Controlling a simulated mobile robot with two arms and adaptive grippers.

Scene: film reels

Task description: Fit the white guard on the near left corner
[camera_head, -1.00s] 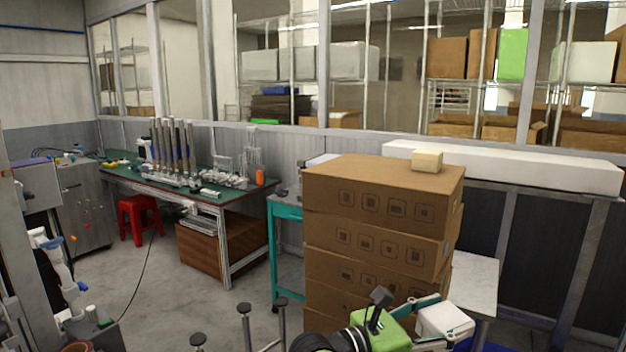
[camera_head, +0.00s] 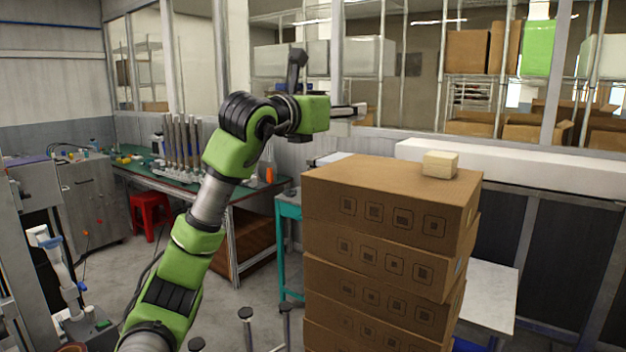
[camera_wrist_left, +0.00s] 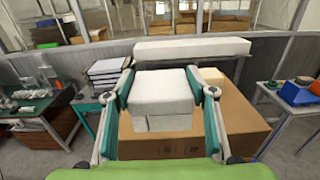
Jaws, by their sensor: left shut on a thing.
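The white guard (camera_wrist_left: 162,88) is a pale block-like piece held between the teal fingers of my left gripper (camera_wrist_left: 165,95) in the wrist view. In the head view my left gripper (camera_head: 346,112) is raised above and behind the left end of the carton stack (camera_head: 385,215); the guard is mostly hidden there. The top carton (camera_head: 375,180) has a bare left corner facing me. The wrist view shows the carton (camera_wrist_left: 245,120) below and beyond the guard, apart from it as far as I can tell. My right gripper is out of view.
A small cream block (camera_head: 440,164) sits on the top carton's far right part. A long white box (camera_head: 520,165) lies behind the stack. A green-topped workbench (camera_head: 135,160) and a red stool (camera_head: 150,212) stand at left. Open air surrounds the raised gripper.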

